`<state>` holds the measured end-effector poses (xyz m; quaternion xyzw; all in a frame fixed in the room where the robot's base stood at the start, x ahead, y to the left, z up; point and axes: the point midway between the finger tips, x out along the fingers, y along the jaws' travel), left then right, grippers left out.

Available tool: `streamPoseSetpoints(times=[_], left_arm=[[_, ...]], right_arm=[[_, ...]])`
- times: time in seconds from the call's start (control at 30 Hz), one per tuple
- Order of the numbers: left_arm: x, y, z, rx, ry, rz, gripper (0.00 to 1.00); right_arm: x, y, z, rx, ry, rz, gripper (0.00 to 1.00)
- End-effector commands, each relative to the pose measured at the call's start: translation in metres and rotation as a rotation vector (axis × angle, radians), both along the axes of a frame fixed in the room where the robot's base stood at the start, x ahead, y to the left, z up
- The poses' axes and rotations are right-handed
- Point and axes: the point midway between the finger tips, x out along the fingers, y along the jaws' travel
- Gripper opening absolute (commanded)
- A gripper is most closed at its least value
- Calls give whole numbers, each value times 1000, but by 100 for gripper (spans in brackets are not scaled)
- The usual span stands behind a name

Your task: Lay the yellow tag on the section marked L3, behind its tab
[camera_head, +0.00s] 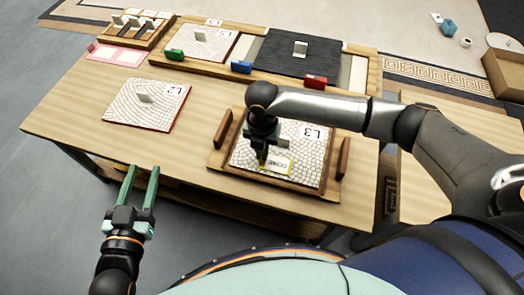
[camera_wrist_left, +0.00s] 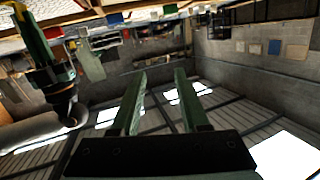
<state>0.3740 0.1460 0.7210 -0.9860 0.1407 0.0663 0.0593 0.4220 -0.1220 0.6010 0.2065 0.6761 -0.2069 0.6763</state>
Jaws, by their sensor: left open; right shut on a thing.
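The section marked L3 (camera_head: 308,158) is a pale mosaic panel lying in a wooden tray with a raised handle at each side. My right gripper (camera_head: 263,158) is over its left front part, pointing down and shut on the yellow tag (camera_head: 281,165). My left gripper (camera_head: 140,187) is open and empty, off the table's front edge. Its fingers also show in the left wrist view (camera_wrist_left: 158,103).
The L2 panel (camera_head: 160,102) with a tab lies to the left. Behind are the L5 panel (camera_head: 190,47), a dark panel (camera_head: 280,58) and green (camera_head: 174,55), blue (camera_head: 241,67) and red (camera_head: 316,81) blocks. A pink sheet (camera_head: 122,56) lies at the left. The front left tabletop is clear.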

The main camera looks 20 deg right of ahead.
Motion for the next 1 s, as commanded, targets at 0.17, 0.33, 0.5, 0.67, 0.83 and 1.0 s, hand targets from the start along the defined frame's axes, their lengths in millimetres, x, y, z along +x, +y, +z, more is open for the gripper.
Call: streamPoseSetpoints(times=[0.17,0.33,0.5,0.67,0.83,1.0], left_arm=[[0,0,0,0,1,0,45],[0,0,0,1,2,0,45],[0,0,-1,1,3,0,45],[0,0,-1,1,3,0,45],[0,0,0,1,2,0,45],[-8,0,-25,-2,110,8,45]], right_arm=[[0,0,-1,1,1,0,0],[0,0,-3,1,1,0,17],[0,0,-3,1,1,0,36],[0,0,-3,1,1,0,36],[0,0,2,1,-1,0,36],[0,0,16,1,0,-1,36]])
